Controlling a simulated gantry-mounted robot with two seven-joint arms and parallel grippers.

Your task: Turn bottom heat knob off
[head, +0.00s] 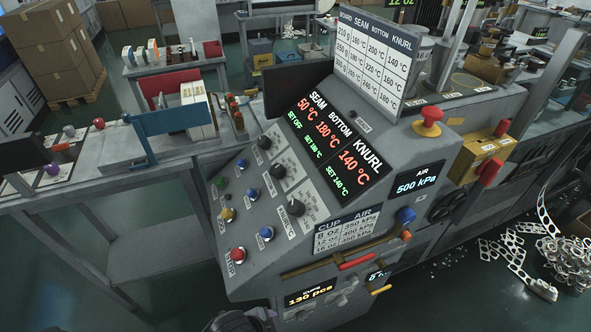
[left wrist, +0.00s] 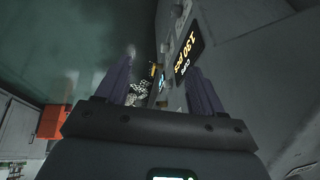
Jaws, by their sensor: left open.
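The bottom heat knob (head: 278,170) is the middle of three black knobs in a slanting row on the sloped grey control panel. The seam knob (head: 264,142) is above it and the knurl knob (head: 296,208) below. The display (head: 337,150) reads SEAM 50 °C, SET OFF; BOTTOM 180 °C, SET 180 °C; KNURL 140 °C, SET 140 °C. My left gripper (left wrist: 160,66) is open and empty in the left wrist view, its fingers near the lower front display. It is low, well below the knobs and apart from them. My right gripper is not in view.
Colored buttons (head: 242,163) and a red stop button (head: 237,255) sit left of the knobs. A lever with a red grip (head: 356,261) crosses the panel's lower front. A pieces counter (head: 309,296) is below. A blue bracket (head: 170,120) stands on the table at left.

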